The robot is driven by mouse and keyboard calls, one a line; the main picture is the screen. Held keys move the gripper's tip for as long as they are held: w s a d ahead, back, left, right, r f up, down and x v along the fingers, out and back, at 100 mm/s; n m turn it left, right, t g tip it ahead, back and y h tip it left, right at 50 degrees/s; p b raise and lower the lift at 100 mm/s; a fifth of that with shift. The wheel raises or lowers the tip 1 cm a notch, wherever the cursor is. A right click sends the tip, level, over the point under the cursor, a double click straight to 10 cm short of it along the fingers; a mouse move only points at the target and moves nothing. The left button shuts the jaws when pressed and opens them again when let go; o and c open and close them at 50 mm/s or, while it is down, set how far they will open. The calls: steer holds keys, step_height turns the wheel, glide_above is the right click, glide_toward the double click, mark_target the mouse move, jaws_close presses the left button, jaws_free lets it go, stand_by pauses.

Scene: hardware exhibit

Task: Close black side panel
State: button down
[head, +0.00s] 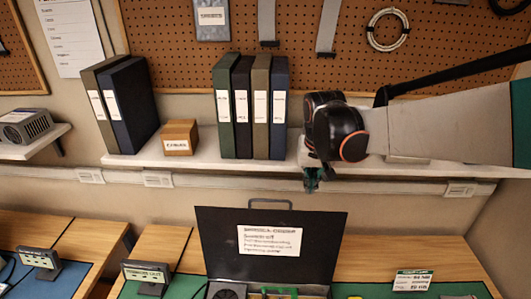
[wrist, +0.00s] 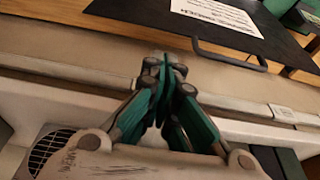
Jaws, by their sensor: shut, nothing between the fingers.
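The black side panel (head: 215,240) stands raised at the back of an open case in the lower middle of the head view. It has a white label (head: 268,240) and a dark handle (head: 270,203) on its upper edge. In the wrist view the panel (wrist: 135,12) lies at the top, with its handle (wrist: 228,60) towards me. My gripper (head: 312,183) is at the shelf's front edge, above and to the right of the panel. In the wrist view my gripper (wrist: 166,68) has its green fingers together, empty and apart from the panel and handle.
A white shelf (head: 225,148) behind the panel holds several binders (head: 242,108) and a small wooden box (head: 180,138). Parts (head: 283,292) show in the case's front.

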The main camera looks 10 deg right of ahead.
steer(key=x, duration=0.8)
steer(key=shift+f, duration=0.35)
steer(key=shift+w, duration=0.1)
